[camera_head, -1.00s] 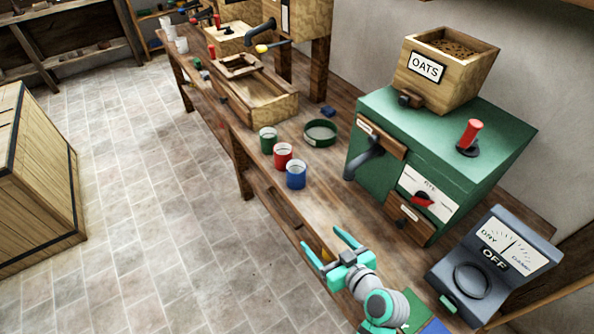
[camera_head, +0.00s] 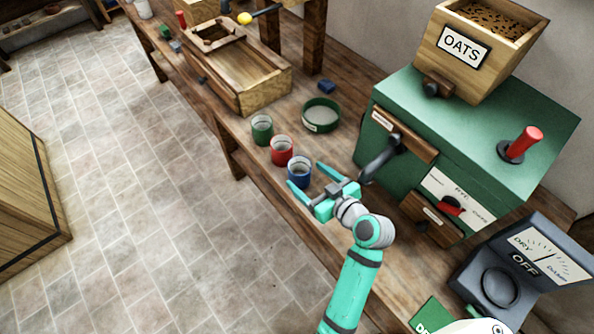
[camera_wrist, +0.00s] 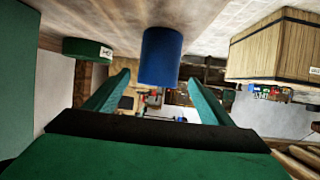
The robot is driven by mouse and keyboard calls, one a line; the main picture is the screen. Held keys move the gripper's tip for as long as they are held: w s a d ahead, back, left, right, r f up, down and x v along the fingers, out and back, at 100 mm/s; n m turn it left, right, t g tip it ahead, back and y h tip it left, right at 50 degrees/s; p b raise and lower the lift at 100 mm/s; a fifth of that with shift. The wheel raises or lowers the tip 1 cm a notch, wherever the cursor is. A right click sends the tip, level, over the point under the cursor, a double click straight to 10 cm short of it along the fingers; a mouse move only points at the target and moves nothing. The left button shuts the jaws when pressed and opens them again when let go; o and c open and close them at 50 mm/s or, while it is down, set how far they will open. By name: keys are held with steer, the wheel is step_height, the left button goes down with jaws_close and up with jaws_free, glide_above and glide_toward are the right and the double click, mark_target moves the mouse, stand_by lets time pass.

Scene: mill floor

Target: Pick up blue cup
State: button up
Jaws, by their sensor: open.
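The blue cup (camera_head: 299,173) stands upright on the wooden bench, at the near end of a row of cups. My gripper (camera_head: 304,178) is open, with its two fingers pointing at the cup from the near side. In the head view the fingertips reach to about either side of the cup. In the wrist view the blue cup (camera_wrist: 161,57) shows upside down, ahead of and between the open fingers (camera_wrist: 155,88). The gripper is not closed on it, and I cannot tell whether either finger touches it.
A red cup (camera_head: 281,151) stands close behind the blue one, then a green cup (camera_head: 262,130). A round green sieve (camera_head: 321,115) sits to the right. The green mill (camera_head: 470,135) with its dark handle is right of my gripper. A moisture meter (camera_head: 520,265) is nearer.

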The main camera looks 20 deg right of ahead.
mark_target(293, 164)
steer(key=x, duration=0.4)
steer(key=shift+w+a+f, duration=0.1)
steer(key=shift+w, duration=0.25)
steer(key=shift+w+f, duration=0.15)
steer(key=shift+w, duration=0.1)
steer(key=x, duration=0.3)
steer(key=shift+f, duration=0.1)
steer(key=shift+w+a+f, duration=0.15)
steer(key=shift+w+f, duration=0.05)
steer(key=shift+w, duration=0.3)
steer(key=c, duration=1.3)
